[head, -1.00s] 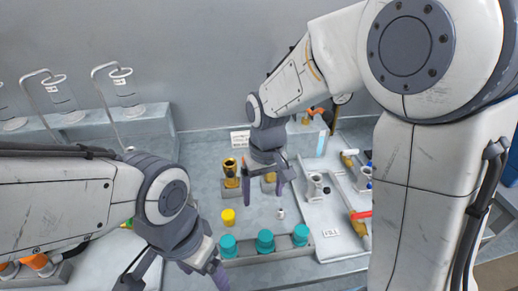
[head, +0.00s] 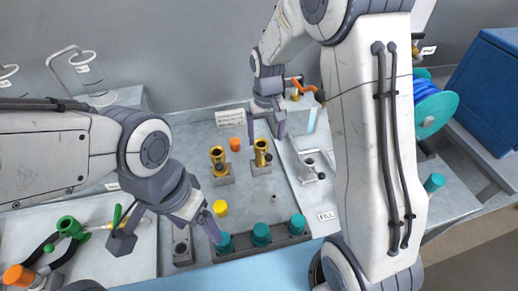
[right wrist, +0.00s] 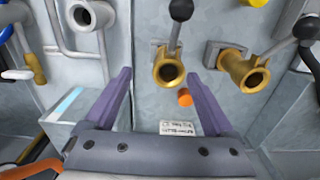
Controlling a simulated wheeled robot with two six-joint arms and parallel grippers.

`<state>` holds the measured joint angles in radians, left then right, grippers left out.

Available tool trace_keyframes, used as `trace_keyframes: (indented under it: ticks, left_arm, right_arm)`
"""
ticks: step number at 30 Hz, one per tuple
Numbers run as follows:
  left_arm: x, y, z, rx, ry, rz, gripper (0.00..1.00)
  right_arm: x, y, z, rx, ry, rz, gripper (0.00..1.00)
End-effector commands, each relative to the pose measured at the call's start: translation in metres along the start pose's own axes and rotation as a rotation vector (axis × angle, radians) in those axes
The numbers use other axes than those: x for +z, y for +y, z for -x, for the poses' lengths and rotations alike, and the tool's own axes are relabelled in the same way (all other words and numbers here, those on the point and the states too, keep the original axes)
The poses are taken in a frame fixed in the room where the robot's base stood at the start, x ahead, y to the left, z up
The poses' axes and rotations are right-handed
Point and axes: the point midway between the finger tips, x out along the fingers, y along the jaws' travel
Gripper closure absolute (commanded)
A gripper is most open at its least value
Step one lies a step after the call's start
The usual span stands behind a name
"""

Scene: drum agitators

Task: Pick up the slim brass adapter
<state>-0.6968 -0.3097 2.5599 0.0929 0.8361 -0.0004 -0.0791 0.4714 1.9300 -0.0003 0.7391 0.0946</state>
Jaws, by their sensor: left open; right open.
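Two brass fittings stand in grey holders on the bench: a left one (head: 218,158) and a right one (head: 262,153) in the head view. Both look alike in size, so I cannot tell surely which is the slim adapter. In the right wrist view the near-central fitting (right wrist: 168,68) looks narrower than the wide-flanged one (right wrist: 243,70). My right gripper (head: 266,136) is open and empty, just behind and above the right fitting. In its wrist view the near-central fitting lies between and beyond the fingertips. My left gripper (head: 165,238) is open and empty at the front left.
An orange cap (head: 235,144) and a label card (head: 230,117) lie behind the fittings. A yellow cap (head: 220,208) and a rack of teal caps (head: 261,234) are in front. A white tray with a grey valve (head: 311,166) is to the right.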

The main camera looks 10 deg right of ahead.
Motion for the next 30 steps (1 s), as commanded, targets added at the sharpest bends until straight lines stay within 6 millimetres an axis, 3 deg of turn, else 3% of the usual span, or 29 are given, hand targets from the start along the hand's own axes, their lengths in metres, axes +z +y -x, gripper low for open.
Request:
trace_keyframes:
  ticks: [4,13,21,30]
  left_arm:
    - [0.000,0.000,0.005,0.000,0.000,0.000,0.18]
    - [-0.001,0.001,0.013,0.000,0.000,0.000,0.18]
    - [-0.001,0.002,0.024,0.000,0.000,0.001,0.18]
    - [-0.001,0.002,0.023,0.000,0.000,0.001,0.18]
  right_arm:
    - [0.000,-0.007,-0.025,0.001,-0.007,0.011,0.11]
    - [-0.001,-0.012,-0.051,0.000,-0.006,0.016,0.11]
    - [-0.002,-0.014,-0.087,0.000,-0.004,0.014,0.11]
    - [-0.002,-0.013,-0.093,0.000,-0.001,0.012,0.11]
